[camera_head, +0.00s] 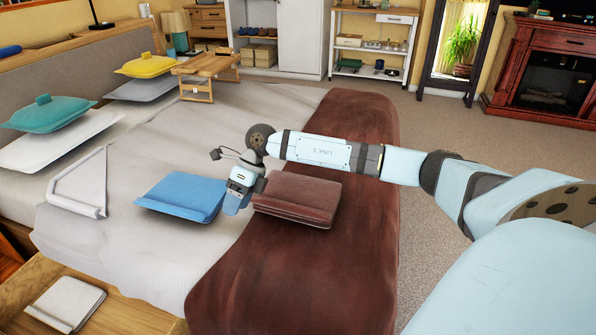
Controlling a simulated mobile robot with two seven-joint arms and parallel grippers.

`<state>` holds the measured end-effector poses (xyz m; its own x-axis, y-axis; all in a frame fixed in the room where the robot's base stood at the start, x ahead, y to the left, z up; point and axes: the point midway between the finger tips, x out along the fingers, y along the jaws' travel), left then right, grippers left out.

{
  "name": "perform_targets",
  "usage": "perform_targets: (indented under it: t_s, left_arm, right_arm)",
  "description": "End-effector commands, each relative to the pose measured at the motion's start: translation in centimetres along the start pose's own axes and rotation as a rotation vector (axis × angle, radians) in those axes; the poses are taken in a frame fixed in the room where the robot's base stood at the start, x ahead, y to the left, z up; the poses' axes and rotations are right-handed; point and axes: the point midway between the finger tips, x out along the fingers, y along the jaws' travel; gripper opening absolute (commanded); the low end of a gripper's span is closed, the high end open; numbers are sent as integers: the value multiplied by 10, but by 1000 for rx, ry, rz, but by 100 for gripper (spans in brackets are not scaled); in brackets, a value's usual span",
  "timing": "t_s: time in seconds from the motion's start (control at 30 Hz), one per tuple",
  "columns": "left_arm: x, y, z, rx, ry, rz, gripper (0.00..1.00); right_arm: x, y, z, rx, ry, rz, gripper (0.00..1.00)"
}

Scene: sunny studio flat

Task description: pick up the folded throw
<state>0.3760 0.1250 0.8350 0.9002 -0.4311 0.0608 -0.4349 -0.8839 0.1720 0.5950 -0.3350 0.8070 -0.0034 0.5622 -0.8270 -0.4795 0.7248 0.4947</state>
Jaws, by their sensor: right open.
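Two folded cloths lie on the bed, and I cannot tell for certain which one is the folded throw. The brown folded cloth (300,199) lies flat on the brown bed cover. The blue folded cloth (182,196) lies flat to its left on the pale bedding. My right gripper (236,203) points down between them, at the left edge of the brown cloth and the right edge of the blue one. It is open; its fingertips are small in the picture, and I cannot tell whether they touch either cloth. My left gripper is out of view.
The brown bed cover (290,265) hangs over the bed's right side. Teal (45,115) and yellow (147,66) cushion-shaped items rest on pillows. A wooden bed tray (207,66) stands at the back. A white folded item (68,300) lies on a wooden surface at lower left.

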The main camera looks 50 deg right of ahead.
Motion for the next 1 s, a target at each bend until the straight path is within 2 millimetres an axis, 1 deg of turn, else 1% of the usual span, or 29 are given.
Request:
perform_targets:
  t_s: [0.03, 0.07, 0.1, 0.13, 0.2, 0.3, 0.37, 0.47, 0.7, 0.8, 1.0]
  left_arm:
    - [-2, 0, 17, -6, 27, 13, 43]
    - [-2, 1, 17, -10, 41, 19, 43]
    - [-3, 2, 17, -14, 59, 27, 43]
    - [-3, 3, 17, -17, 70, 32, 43]
    - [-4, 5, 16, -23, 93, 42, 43]
    - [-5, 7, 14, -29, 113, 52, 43]
    - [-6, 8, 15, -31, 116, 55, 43]
    - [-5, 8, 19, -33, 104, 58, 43]
    - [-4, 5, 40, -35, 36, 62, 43]
    - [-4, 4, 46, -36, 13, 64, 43]
    - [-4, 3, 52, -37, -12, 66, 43]
  right_arm:
    - [-13, -38, -9, -7, 48, -122, 60]
    - [-26, -54, -14, -5, 81, -185, 60]
    - [-44, -72, -20, 3, 119, -263, 60]
    - [-56, -83, -25, 11, 146, -315, 60]
    - [-83, -104, -35, 34, 195, -412, 60]
    - [-108, -120, -45, 64, 240, -498, 60]
    - [-115, -126, -49, 74, 256, -524, 60]
    - [-110, -134, -55, 81, 268, -540, 60]
    - [-70, -156, -68, 80, 266, -537, 60]
    - [-58, -163, -71, 80, 265, -537, 60]
    - [-47, -169, -75, 79, 265, -537, 60]
